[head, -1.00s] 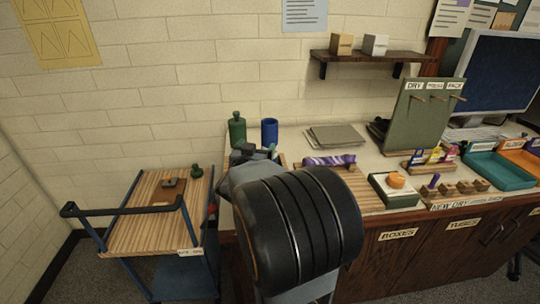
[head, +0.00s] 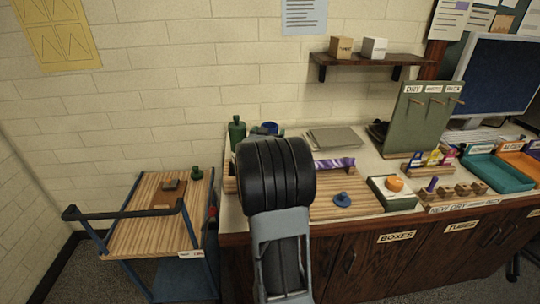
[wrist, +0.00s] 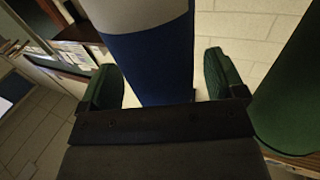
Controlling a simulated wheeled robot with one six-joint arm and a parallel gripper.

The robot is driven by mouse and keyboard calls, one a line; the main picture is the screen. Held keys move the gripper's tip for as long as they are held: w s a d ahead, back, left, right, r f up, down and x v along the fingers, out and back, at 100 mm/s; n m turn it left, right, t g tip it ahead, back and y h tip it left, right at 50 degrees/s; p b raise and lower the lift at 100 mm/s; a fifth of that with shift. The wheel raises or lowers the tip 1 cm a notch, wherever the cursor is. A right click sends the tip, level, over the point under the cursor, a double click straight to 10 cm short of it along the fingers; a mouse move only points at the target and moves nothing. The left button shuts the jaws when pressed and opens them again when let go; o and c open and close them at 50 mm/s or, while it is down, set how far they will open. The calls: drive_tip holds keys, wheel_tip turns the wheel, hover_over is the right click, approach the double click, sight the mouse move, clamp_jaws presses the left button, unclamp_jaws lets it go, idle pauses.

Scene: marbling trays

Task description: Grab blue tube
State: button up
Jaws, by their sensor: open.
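The blue tube (wrist: 150,65) stands between the two green-padded fingers of my gripper (wrist: 163,76) in the wrist view, with a pale grey band towards the top of that picture. The fingers are open, and a small gap shows on each side of the tube. In the head view only the top of the blue tube (head: 270,127) shows at the back left of the counter. My arm hides its lower part and most of my gripper there.
A green bottle (head: 237,133) stands just left of the tube; it also looms close at right in the wrist view (wrist: 297,95). A purple roll (head: 334,165) and a blue knobbed piece (head: 342,200) lie to the right. A wooden cart (head: 140,229) stands left of the counter.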

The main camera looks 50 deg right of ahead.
drive_tip(key=shift+w+d, duration=0.2)
drive_tip(key=shift+d, duration=0.2)
drive_tip(key=shift+c, duration=0.5)
drive_tip(key=c, duration=1.2)
